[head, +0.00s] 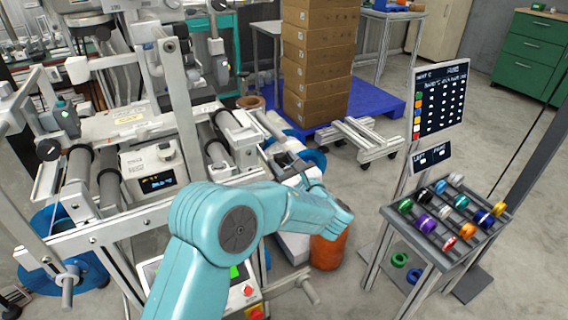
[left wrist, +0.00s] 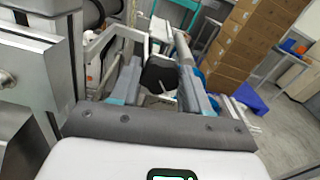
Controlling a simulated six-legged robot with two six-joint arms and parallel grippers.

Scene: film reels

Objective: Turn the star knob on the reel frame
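The metal reel frame (head: 185,130) stands at the left of the head view, with rollers and a small display box on it. My left arm crosses in front of its right side. My left gripper is hard to make out there, near the wrist end of the arm. In the left wrist view my left gripper (left wrist: 160,78) has its two fingers apart. A dark, blocky knob (left wrist: 159,72) shows between the fingertips and looks like the star knob. Whether the fingers touch it I cannot tell. The knob cannot be made out in the head view. My right gripper is out of view.
A sloped rack (head: 430,240) of coloured spools stands at the right, under a dark chart board (head: 441,98). Stacked cardboard boxes (head: 318,60) stand on a blue pallet (head: 375,98). An orange drum (head: 328,250) stands just beyond my left arm. Open floor lies between drum and rack.

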